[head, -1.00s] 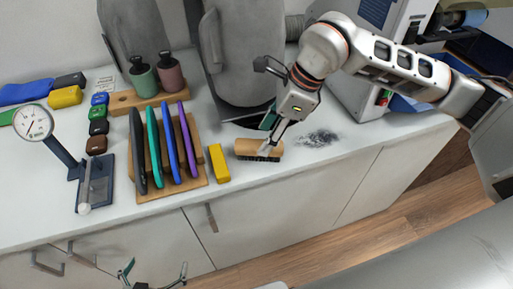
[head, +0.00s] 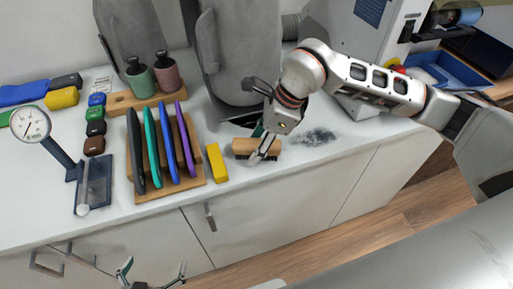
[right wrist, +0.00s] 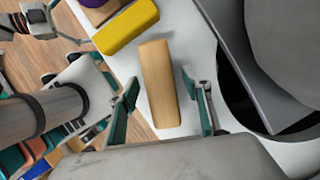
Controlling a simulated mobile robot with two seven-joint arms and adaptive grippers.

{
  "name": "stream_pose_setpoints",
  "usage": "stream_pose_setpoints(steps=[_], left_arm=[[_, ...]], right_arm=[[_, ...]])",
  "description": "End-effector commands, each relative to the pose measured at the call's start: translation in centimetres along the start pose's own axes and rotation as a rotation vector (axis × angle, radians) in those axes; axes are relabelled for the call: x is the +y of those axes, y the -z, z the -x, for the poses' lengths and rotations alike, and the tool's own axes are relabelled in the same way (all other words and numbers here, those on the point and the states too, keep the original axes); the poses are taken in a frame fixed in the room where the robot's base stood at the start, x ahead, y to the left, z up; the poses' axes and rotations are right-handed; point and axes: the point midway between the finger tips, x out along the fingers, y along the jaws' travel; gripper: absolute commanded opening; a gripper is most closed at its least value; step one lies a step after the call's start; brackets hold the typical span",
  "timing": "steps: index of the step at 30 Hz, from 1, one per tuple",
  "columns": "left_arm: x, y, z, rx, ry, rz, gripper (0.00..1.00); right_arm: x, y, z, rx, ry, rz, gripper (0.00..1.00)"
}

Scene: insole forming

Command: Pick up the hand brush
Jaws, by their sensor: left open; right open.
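The hand brush (head: 243,147) lies on the white worktop, its wooden back up and dark bristles below. My right gripper (head: 263,148) is open right at the brush and hides part of it in the head view. In the right wrist view the brush (right wrist: 160,85) lies between the two open fingers of the right gripper (right wrist: 160,110), with gaps visible on both sides. My left gripper (head: 153,274) is open and empty, low in front of the cabinet.
A yellow block (head: 217,163) lies just left of the brush. A wooden rack (head: 165,186) holds several coloured insoles. Dark powder (head: 317,137) is spread to the right. A grey machine (head: 238,60) stands behind. A dial gauge (head: 31,125) stands at the left.

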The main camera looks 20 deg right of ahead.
Motion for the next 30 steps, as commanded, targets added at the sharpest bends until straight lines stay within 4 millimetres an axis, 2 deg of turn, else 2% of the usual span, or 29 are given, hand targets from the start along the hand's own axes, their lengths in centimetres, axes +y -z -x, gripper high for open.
stream_pose_setpoints(steps=[14,19,22,23,30], left_arm=[[0.03,-0.25,-0.11,-0.001,0.0,0.0,1.0],[0.03,-0.24,-0.11,-0.001,0.0,0.0,1.0],[0.03,-0.24,-0.11,-0.001,0.0,0.0,1.0],[0.03,-0.24,-0.11,-0.001,0.0,0.0,1.0],[0.01,-0.11,-0.05,-0.001,0.0,0.0,1.0]], right_arm=[[-0.01,0.11,-0.26,0.0,0.0,0.0,0.49],[-0.01,0.11,-0.26,0.0,0.0,0.0,0.07],[-0.02,0.1,-0.24,-0.001,0.001,0.0,0.05],[-0.02,0.1,-0.24,-0.001,0.001,0.0,0.01],[-0.01,0.04,-0.11,-0.001,0.001,0.0,0.01]])
